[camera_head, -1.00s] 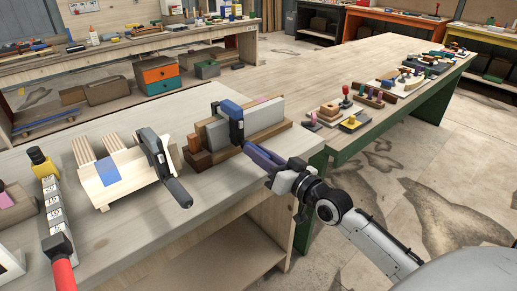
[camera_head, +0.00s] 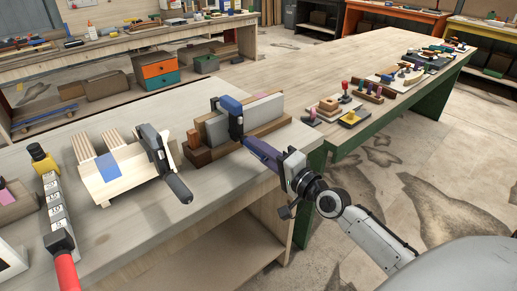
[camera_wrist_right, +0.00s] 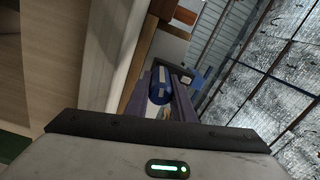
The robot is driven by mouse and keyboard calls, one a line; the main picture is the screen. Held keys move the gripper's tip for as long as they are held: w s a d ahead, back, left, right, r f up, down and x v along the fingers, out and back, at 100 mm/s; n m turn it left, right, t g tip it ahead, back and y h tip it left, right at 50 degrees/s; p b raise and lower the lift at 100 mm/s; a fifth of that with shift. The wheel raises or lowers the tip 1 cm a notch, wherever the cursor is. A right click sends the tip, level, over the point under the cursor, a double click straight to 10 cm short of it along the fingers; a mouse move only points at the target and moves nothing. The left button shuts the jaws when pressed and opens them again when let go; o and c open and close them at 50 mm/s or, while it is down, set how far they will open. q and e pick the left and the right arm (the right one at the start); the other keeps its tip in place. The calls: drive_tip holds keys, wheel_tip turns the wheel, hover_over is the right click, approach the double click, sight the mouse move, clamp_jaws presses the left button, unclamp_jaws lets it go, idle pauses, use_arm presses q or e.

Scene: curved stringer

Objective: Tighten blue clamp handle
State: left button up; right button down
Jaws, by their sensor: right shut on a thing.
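The blue clamp (camera_head: 232,112) grips the grey and brown block assembly (camera_head: 258,115) near the table's right end. Its blue handle (camera_wrist_right: 160,86) shows in the right wrist view between the purple fingers of my right gripper (camera_wrist_right: 161,95). In the head view my right gripper (camera_head: 262,152) comes in from the right and is shut on the handle, which its fingers mostly hide there. My left gripper is not in view.
A dark clamp (camera_head: 160,155) holds a pale wooden piece (camera_head: 108,172) to the left. A red-handled tool (camera_head: 64,265) lies at the front left. A green-legged table (camera_head: 340,75) with small toys stands at the right.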

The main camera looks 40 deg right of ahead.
drive_tip(key=m, duration=0.5)
drive_tip(key=shift+m, duration=0.3)
drive_tip(key=m, duration=0.4)
drive_tip(key=shift+f+m, duration=0.15)
drive_tip(key=shift+m, duration=0.15)
drive_tip(key=m, duration=0.5)
drive_tip(key=shift+a+m, duration=0.1)
drive_tip(key=shift+m, duration=0.2)
drive_tip(key=shift+m+h, duration=0.4)
drive_tip(key=shift+m, duration=2.1)
drive_tip(key=shift+f, duration=0.1)
drive_tip(key=c, duration=1.5)
unclamp_jaws()
